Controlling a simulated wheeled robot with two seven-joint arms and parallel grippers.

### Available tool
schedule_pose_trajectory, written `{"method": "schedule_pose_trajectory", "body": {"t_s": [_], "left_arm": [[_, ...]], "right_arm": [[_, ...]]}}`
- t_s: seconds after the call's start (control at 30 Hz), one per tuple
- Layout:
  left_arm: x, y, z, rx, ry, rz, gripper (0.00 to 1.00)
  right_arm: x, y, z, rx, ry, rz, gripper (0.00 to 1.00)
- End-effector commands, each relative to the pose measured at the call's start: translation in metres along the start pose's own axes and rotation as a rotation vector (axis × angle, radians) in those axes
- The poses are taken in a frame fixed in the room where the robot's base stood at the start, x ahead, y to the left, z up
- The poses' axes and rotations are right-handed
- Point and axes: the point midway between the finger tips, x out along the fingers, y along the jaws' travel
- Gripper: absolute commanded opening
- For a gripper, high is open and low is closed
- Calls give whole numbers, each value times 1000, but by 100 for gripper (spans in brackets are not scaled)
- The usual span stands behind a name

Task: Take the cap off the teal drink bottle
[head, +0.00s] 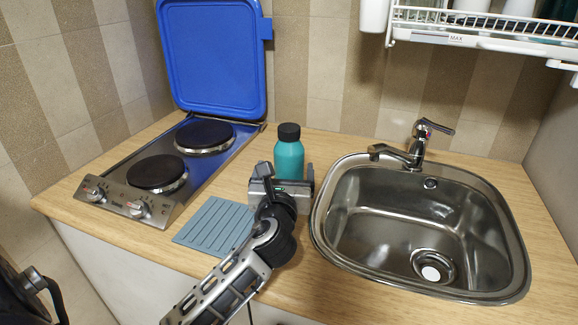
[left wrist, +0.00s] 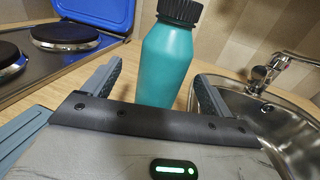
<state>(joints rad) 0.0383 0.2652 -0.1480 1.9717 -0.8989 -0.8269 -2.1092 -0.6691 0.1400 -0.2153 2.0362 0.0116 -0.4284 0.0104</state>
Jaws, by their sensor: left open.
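The teal drink bottle (head: 288,160) stands upright on the wooden counter between the hob and the sink. Its black cap (head: 289,131) is on top. My left gripper (head: 281,176) is at the bottle's near side, low on its body. In the left wrist view the bottle (left wrist: 166,62) stands between the two open fingers of the gripper (left wrist: 158,90), with a gap on each side. The black cap (left wrist: 180,10) is above the finger level and cut by the top edge. The bottle's base is hidden behind the gripper. My right gripper is not in view.
The hob (head: 165,170) with two black plates is at left, its blue lid (head: 213,60) raised against the wall. A ribbed blue-grey mat (head: 214,226) lies near the front edge. The steel sink (head: 420,225) and tap (head: 413,150) are close at right. A white dish rack (head: 480,25) hangs above.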

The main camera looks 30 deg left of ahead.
Motion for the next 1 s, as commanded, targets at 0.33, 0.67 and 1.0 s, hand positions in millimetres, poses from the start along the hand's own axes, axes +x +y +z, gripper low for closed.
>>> {"method": "schedule_pose_trajectory", "body": {"t_s": [0.33, 0.67, 1.0], "left_arm": [[46, -5, 2, -1, 0, 1, 85], [49, -5, 2, -1, 0, 0, 74], [49, -5, 2, 0, -1, 0, 34]], "right_arm": [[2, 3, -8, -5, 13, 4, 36], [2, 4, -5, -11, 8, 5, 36], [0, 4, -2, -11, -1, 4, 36]]}}
